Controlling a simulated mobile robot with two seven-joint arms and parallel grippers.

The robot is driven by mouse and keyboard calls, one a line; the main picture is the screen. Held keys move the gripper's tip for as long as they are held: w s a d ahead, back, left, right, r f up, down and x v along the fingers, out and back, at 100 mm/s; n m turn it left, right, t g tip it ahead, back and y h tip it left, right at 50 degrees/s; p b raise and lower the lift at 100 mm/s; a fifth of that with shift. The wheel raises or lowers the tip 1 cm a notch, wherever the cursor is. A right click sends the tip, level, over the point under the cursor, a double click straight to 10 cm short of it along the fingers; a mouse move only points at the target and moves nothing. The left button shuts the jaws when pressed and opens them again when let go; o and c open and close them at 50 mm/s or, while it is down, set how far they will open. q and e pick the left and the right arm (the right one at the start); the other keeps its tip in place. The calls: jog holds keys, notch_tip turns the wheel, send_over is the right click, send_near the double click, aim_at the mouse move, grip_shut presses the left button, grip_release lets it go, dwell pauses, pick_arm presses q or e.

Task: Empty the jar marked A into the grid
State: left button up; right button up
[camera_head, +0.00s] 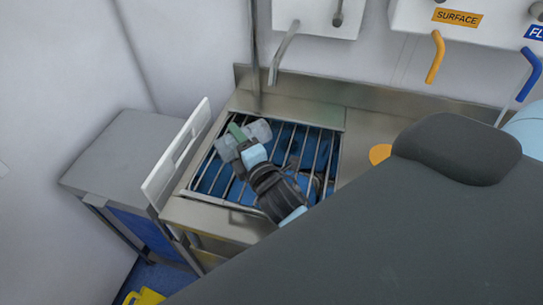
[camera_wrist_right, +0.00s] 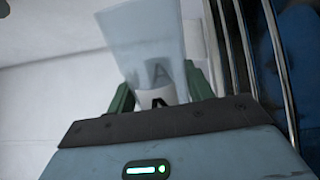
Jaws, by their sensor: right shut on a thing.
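The jar (camera_head: 259,130) is clear and pale, and my right gripper (camera_head: 240,133) is shut on it above the grid. In the head view it lies across the fingers, apparently tipped on its side. The grid (camera_head: 211,172) is a row of metal bars over a blue basin, partly hidden by my right arm. My left gripper is not in view.
A white panel (camera_head: 178,155) stands upright along the grid's left side. A thin metal post (camera_head: 254,60) and a spout (camera_head: 283,50) are behind it. A grey cabinet (camera_head: 120,150) is left.

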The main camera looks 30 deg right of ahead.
jog(key=shift+d+f+m, duration=0.1)
jog(key=shift+m, duration=0.5)
